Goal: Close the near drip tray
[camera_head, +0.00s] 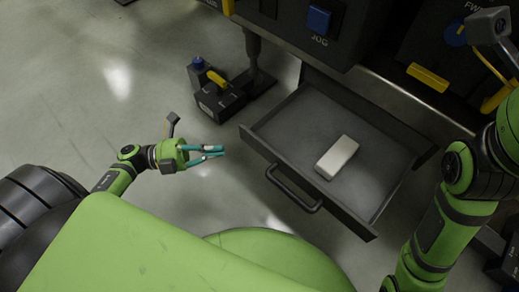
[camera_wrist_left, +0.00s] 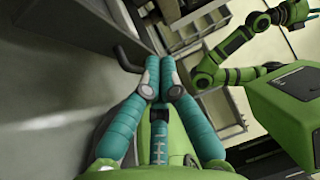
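The near drip tray (camera_head: 280,128) is a dark grey open drawer, pulled well out from the machine, with a bar handle (camera_head: 293,190) on its front. A pale block (camera_head: 337,157) lies inside it. My left gripper (camera_head: 223,151) has teal fingers close together with nothing between them. It is left of the tray front, apart from the handle in the head view. In the left wrist view the dark handle (camera_wrist_left: 127,60) shows just beyond the fingertips (camera_wrist_left: 160,62). My right gripper (camera_wrist_left: 292,13) is small at the top right of the left wrist view; its finger state is unclear.
The machine has a blue JOG button (camera_head: 319,19) and yellow handles (camera_head: 428,77) above the tray. A dark pedal box (camera_head: 215,98) with a yellow part stands on the floor left of the tray. My right arm is close to the tray's right side in the head view.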

